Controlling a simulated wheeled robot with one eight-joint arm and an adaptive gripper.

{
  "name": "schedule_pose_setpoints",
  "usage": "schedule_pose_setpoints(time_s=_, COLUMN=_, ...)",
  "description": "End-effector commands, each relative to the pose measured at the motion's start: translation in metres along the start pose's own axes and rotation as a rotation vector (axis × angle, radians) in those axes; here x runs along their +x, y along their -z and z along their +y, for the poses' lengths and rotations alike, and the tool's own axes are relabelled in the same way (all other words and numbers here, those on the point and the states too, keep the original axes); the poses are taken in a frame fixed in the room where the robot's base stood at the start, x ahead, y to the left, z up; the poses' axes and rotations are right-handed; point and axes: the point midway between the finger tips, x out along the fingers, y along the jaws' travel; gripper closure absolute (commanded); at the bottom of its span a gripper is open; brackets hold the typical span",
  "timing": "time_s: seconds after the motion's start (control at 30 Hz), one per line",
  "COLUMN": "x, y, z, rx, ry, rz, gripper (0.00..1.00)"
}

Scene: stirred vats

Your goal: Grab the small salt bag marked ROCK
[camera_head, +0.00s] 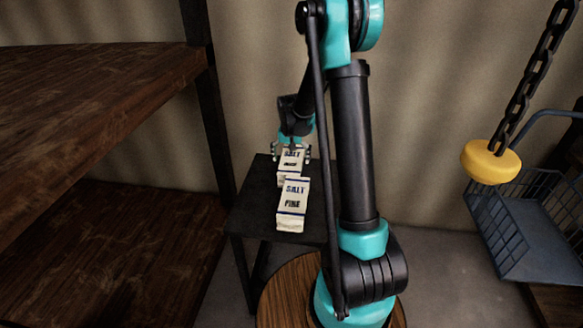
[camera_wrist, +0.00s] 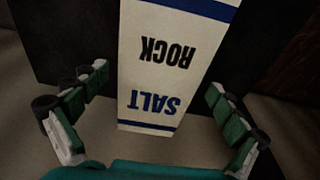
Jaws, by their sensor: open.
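The small salt bag marked ROCK (camera_wrist: 170,65) is white with blue bands and dark lettering. In the wrist view it stands upside down in the picture, between my open fingers. In the head view the ROCK bag (camera_head: 290,160) sits at the back of the dark table, its lower word too small to read. My gripper (camera_head: 292,153) is at that bag, one finger on each side. In the wrist view my gripper (camera_wrist: 155,125) is open, with a gap visible on both sides of the bag. A second bag marked FINE (camera_head: 293,204) stands in front of it.
The dark small table (camera_head: 258,205) has bare room left of the bags. A wooden shelf (camera_head: 90,95) stands at the left. A yellow disc on a chain (camera_head: 490,161) hangs at the right beside a wire basket (camera_head: 515,225).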

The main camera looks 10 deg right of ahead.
Motion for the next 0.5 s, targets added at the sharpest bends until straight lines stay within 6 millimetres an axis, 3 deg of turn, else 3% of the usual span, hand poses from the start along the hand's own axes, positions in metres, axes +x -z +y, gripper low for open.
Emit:
schedule_pose_setpoints(time_s=0.23, x=0.034, y=0.000, z=0.002, rx=0.000, ry=0.000, rz=0.000, gripper=0.03)
schedule_pose_setpoints(time_s=0.5, x=0.042, y=-0.001, z=0.002, rx=0.000, ry=0.000, rz=0.000, gripper=0.03)
